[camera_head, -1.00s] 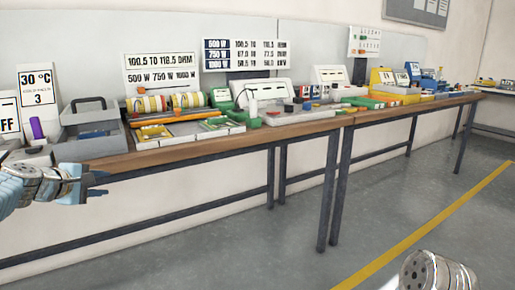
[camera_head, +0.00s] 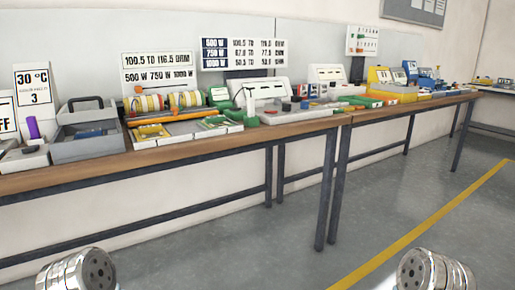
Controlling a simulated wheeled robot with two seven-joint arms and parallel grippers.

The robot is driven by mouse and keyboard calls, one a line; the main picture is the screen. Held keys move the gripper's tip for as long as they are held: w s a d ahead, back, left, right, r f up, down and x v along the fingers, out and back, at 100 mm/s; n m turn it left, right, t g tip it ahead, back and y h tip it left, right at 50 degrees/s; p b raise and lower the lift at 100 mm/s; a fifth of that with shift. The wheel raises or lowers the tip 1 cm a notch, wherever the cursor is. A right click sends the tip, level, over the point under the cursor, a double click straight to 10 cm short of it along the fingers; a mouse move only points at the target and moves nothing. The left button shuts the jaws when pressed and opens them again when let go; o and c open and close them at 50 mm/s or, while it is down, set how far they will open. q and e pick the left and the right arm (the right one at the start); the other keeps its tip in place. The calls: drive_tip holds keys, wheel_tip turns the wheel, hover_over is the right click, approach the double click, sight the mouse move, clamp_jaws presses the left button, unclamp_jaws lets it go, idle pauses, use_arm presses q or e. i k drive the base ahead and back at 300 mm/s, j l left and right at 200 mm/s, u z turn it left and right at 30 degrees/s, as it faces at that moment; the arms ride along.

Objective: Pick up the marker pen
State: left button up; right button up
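I cannot clearly make out a marker pen. A purple upright piece (camera_head: 34,128) stands on a small light grey box (camera_head: 25,157) at the left end of the workbench (camera_head: 165,156); it is too small to tell whether it is a pen. Neither gripper's fingers show. Only round silver links of my left and right arms appear at the bottom edge, well away from the bench top.
A grey handled bin (camera_head: 88,148) stands beside the purple piece. Rolls of striped tape (camera_head: 148,103), a green device (camera_head: 249,107) and a yellow box (camera_head: 393,93) stand further right. The floor (camera_head: 270,245) in front of the bench is clear.

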sight(31, 123)
drive_tip(key=u, duration=1.45)
drive_tip(key=i+l, duration=0.2)
drive_tip(key=l, duration=0.15)
drive_tip(key=i+l+u, duration=0.1)
drive_tip(key=l, duration=0.25)
drive_tip(key=i+l+u, duration=0.1)
drive_tip(key=i+l, duration=0.15)
drive_tip(key=l, duration=0.15)
